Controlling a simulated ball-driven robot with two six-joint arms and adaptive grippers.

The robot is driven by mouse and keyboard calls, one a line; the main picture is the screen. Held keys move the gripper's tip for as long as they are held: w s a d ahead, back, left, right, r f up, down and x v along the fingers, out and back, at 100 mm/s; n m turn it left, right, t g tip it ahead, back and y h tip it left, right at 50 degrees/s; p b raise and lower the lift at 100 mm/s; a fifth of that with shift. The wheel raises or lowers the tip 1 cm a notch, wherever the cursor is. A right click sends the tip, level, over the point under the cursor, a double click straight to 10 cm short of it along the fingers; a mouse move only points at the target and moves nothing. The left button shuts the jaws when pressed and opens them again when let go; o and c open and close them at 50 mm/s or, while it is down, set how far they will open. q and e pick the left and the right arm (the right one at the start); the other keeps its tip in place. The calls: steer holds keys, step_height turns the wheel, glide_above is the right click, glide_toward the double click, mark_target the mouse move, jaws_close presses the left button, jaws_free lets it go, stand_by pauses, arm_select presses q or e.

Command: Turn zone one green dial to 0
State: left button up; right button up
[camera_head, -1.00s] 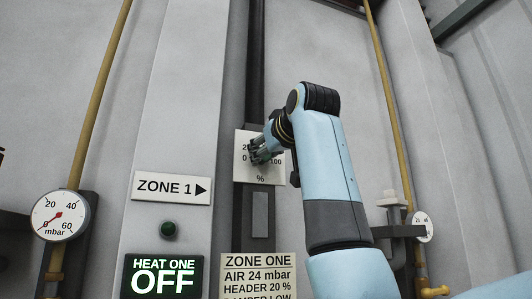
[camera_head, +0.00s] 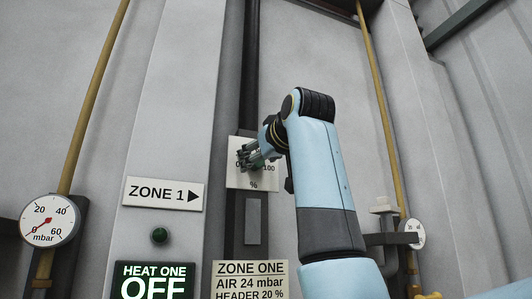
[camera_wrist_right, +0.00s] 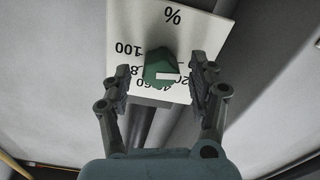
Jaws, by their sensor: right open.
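The green dial (camera_wrist_right: 160,68) sits on a white scale plate (camera_wrist_right: 205,30) in the right wrist view, which shows the plate upside down. A white pointer mark on the dial lies near the 20 to 40 side of the scale. My right gripper (camera_wrist_right: 163,82) is open, with one finger on each side of the dial and a gap to it on both sides. In the head view my right gripper (camera_head: 250,156) is in front of the plate (camera_head: 247,183) and hides the dial and part of the scale. My left gripper is not in view.
A ZONE 1 sign (camera_head: 163,194), a green button (camera_head: 160,236) and a HEAT ONE OFF display (camera_head: 153,283) are left of the plate. A ZONE ONE notice (camera_head: 250,270) hangs below. A pressure gauge (camera_head: 50,221) and yellow pipes flank the wall.

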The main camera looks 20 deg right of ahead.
steer(key=s, duration=1.1)
steer(key=shift+s+d, duration=0.15)
steer(key=shift+s, duration=0.1)
